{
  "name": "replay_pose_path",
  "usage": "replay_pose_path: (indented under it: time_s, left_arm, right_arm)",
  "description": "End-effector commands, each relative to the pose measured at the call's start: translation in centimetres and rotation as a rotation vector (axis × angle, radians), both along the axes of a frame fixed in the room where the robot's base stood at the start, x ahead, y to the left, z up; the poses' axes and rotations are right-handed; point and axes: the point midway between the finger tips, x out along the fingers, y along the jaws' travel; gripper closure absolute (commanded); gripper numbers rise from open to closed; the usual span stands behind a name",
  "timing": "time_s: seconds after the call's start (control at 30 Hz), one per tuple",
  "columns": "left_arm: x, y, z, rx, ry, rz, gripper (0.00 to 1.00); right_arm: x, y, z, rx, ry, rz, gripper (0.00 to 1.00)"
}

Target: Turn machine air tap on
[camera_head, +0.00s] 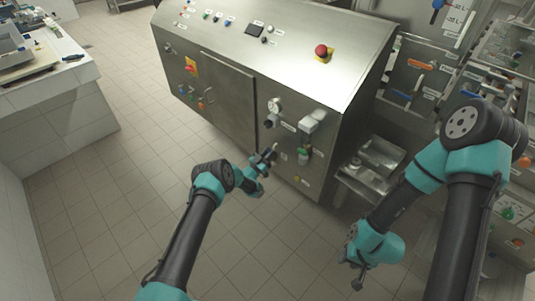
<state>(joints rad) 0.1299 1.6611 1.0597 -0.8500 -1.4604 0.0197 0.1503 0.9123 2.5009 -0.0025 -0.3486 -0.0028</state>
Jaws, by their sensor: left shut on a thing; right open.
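The steel machine (225,85) stands in the middle of the view, with a sloped control top and a front panel. My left gripper (268,156) is at the lower right part of this front panel, shut on a small part that looks like the air tap; the gripper mostly hides it. A round gauge (275,105) and a pale filter unit (310,122) sit on the panel above and to the right of it. My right gripper (358,279) is open and empty, low over the floor to the right, apart from the machine.
A red emergency button (322,51) is on the machine's top. A steel stand with trays (378,158) is right of the machine, and shelves with labelled bins (415,75) are behind. A white counter (55,90) is at the left. The tiled floor (105,190) is clear.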

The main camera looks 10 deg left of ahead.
Motion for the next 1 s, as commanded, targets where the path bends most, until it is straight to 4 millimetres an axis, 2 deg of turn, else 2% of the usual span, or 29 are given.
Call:
replay_pose_path:
  time_s: [0.03, 0.23, 0.3, 0.67, 0.87, 1.0]
  left_arm:
    - [0.0, 0.0, -0.1, 0.002, 0.000, 0.001, 0.81]
    - [0.0, 0.0, 0.0, 0.001, -0.001, 0.000, 0.62]
    - [0.0, 0.0, 0.0, 0.001, -0.001, 0.000, 0.58]
    - [-0.4, 0.4, -0.3, 0.000, 0.000, 0.001, 0.58]
    - [-2.2, 1.8, -1.2, -0.001, 0.002, 0.001, 0.58]
    - [-4.2, 3.3, -2.2, -0.001, 0.003, 0.002, 0.58]
  right_arm:
    - [0.0, 0.0, 0.0, 0.000, 0.000, 0.000, 0.57]
    - [0.0, 0.0, 0.0, 0.000, 0.000, 0.000, 0.57]
    - [0.0, 0.0, 0.0, 0.000, 0.000, 0.000, 0.57]
    - [0.0, 0.0, 0.0, 0.000, 0.000, 0.000, 0.57]
    - [0.0, 0.0, 0.0, 0.000, 0.000, 0.000, 0.57]
    - [0.0, 0.0, 0.0, 0.000, 0.000, 0.000, 0.57]
